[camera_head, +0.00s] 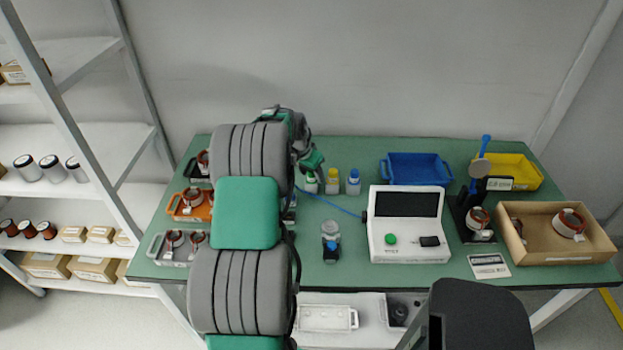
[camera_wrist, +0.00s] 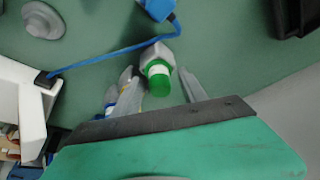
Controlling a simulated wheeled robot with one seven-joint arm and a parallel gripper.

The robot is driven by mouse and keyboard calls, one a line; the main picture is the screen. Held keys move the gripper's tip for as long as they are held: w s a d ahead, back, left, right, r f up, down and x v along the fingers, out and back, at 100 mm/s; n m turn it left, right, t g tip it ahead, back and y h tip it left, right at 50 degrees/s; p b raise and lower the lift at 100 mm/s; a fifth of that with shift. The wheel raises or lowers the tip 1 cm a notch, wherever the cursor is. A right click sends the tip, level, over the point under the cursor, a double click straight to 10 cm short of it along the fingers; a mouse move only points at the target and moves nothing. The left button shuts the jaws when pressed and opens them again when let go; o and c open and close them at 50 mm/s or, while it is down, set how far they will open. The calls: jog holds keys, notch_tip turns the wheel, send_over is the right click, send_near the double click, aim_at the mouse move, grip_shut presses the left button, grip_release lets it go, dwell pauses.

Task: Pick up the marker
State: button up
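No pen-shaped marker shows clearly. Three small white-bodied, capped items stand at the back of the table in the head view: green-capped (camera_head: 311,184), yellow-capped (camera_head: 332,182) and blue-capped (camera_head: 353,183). I cannot tell whether one is the marker. In the wrist view, the green-capped item (camera_wrist: 158,80) lies between the two fingers of my gripper (camera_wrist: 156,73). The fingers are apart, with a gap visible beside the cap. The left finger partly hides the blue and yellow pieces beside it. In the head view my arm hides much of the table's left half.
A blue cable runs from the white test instrument (camera_head: 409,243) past the capped items. A blue bin (camera_head: 417,158), a yellow bin (camera_head: 530,171) and a cardboard box (camera_head: 580,247) stand to the right. Orange (camera_head: 178,211) and grey (camera_head: 158,247) trays lie left.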

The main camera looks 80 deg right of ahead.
grip_shut()
dwell(0.3)
jog(key=shift+r, duration=0.2)
